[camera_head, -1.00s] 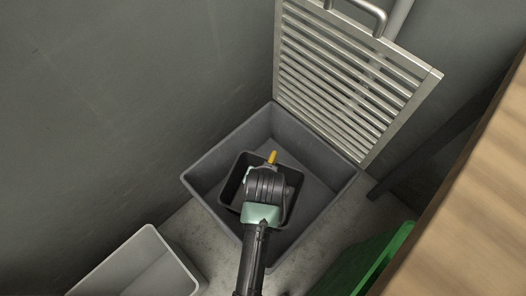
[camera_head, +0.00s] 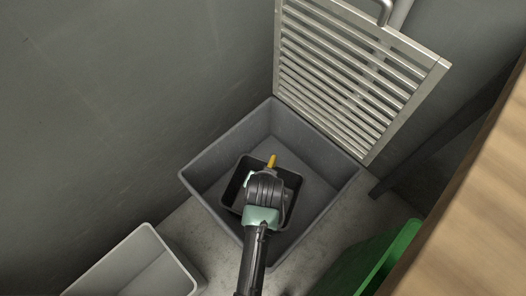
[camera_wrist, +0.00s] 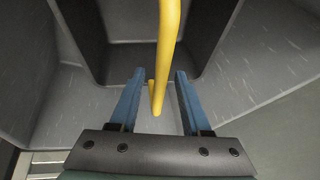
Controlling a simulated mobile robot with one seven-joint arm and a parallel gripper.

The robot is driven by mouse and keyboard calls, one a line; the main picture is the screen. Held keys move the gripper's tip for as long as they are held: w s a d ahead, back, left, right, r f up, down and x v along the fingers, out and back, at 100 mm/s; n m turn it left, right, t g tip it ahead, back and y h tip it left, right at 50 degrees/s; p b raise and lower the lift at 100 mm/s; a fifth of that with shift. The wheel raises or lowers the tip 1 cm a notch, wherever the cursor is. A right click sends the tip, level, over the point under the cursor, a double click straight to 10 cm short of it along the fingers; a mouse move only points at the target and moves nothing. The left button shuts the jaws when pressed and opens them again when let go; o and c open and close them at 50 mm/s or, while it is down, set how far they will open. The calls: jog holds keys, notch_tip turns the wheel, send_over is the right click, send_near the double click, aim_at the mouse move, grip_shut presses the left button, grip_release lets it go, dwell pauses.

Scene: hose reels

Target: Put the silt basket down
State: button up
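The silt basket (camera_head: 236,187), a small dark open box with a yellow handle (camera_head: 272,160), is inside a larger grey bin (camera_head: 320,150) on the floor. Whether its base lies flat on the bin's bottom is hard to tell. My gripper comes down over the basket in the head view, and my wrist hides its near part. In the wrist view the two blue fingers of my gripper (camera_wrist: 158,78) are apart, with the yellow handle (camera_wrist: 168,40) between them. Gaps show on both sides of the handle. The dark basket walls (camera_wrist: 90,30) lie beyond the fingertips.
A slatted metal grate (camera_head: 350,75) with a handle leans upright behind the bin. A pale grey box (camera_head: 150,262) stands at the lower left. A green object (camera_head: 385,255) and a wooden surface (camera_head: 475,215) are at the right. Grey wall is close on the left.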

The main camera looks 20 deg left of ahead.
jog(key=shift+r, duration=0.15)
jog(key=shift+r, duration=0.35)
jog(key=p+v, duration=0.5)
jog(key=v, duration=0.6)
jog(key=shift+s, duration=0.25)
jog(key=shift+d, duration=0.1)
